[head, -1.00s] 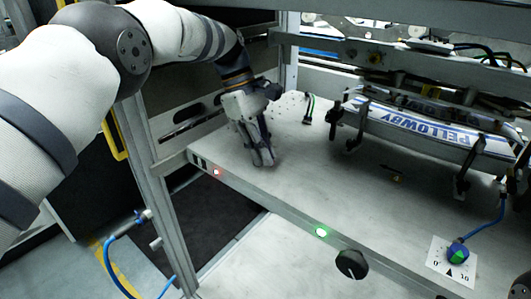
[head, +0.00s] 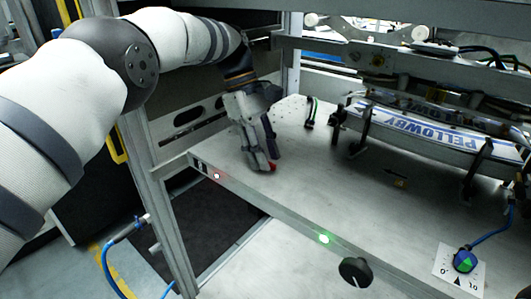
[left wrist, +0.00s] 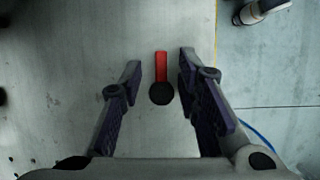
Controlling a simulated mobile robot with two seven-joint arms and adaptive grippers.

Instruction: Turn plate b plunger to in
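A small plunger with a red bar and a round black end (left wrist: 160,75) stands on the grey plate in the left wrist view. In the head view only a bit of its red (head: 273,166) shows by my left fingertips. My left gripper (head: 262,163) is low over the left part of the plate. In the left wrist view my left gripper (left wrist: 161,63) is open, one finger on each side of the red bar, with gaps on both sides. Whether the plunger is in or out I cannot tell. My right gripper is not in view.
A curved panel marked PELLOWBY (head: 425,130) sits in black clamps at the right. A blue-green dial (head: 465,261) is at lower right.

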